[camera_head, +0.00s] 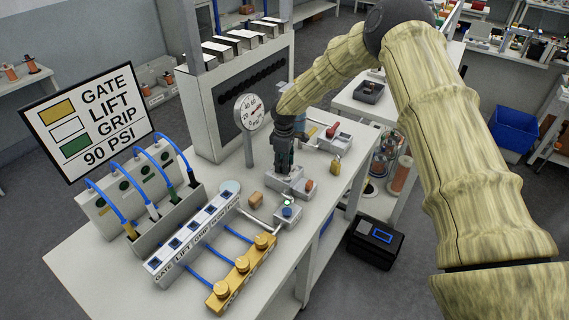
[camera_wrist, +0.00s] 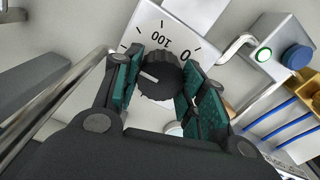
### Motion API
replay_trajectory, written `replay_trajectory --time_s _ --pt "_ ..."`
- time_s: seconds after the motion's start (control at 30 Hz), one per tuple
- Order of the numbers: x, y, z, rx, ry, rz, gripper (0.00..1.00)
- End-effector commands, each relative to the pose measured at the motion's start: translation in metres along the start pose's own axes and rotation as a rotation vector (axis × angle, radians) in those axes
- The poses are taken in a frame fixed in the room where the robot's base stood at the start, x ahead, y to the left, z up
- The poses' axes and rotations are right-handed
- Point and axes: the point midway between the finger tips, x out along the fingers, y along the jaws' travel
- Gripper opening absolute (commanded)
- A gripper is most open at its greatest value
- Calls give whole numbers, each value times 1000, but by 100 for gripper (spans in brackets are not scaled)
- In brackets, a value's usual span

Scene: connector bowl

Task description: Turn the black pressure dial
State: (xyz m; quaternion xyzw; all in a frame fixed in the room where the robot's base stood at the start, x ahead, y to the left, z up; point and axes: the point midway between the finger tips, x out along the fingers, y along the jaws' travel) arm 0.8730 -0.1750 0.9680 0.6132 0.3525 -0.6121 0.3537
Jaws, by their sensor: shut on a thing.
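The black pressure dial (camera_wrist: 158,76) is a ribbed round knob with a white pointer line. It sits on a white scale plate (camera_wrist: 150,30) marked 0 and 100. In the wrist view, my gripper (camera_wrist: 160,82) has its two green-padded fingers on either side of the dial, shut on it. In the head view, my gripper (camera_head: 284,160) points down over the dial's grey housing (camera_head: 300,191), and the dial is hidden behind the fingers. A round pressure gauge (camera_head: 249,111) stands on a post behind it. A sign (camera_head: 92,122) at the left reads GATE, LIFT, GRIP, 90 PSI.
A small box with a green-lit button and a blue knob (camera_head: 288,210) stands just in front of the dial. A labelled block (camera_head: 192,238), blue hoses and a yellow manifold (camera_head: 240,272) fill the front of the bench. A grey machine (camera_head: 235,95) stands behind.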

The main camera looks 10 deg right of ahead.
Motion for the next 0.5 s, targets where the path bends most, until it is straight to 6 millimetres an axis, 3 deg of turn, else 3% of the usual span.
replay_trajectory --time_s 0.5 --pt "6 -3 1 48 -2 -5 17"
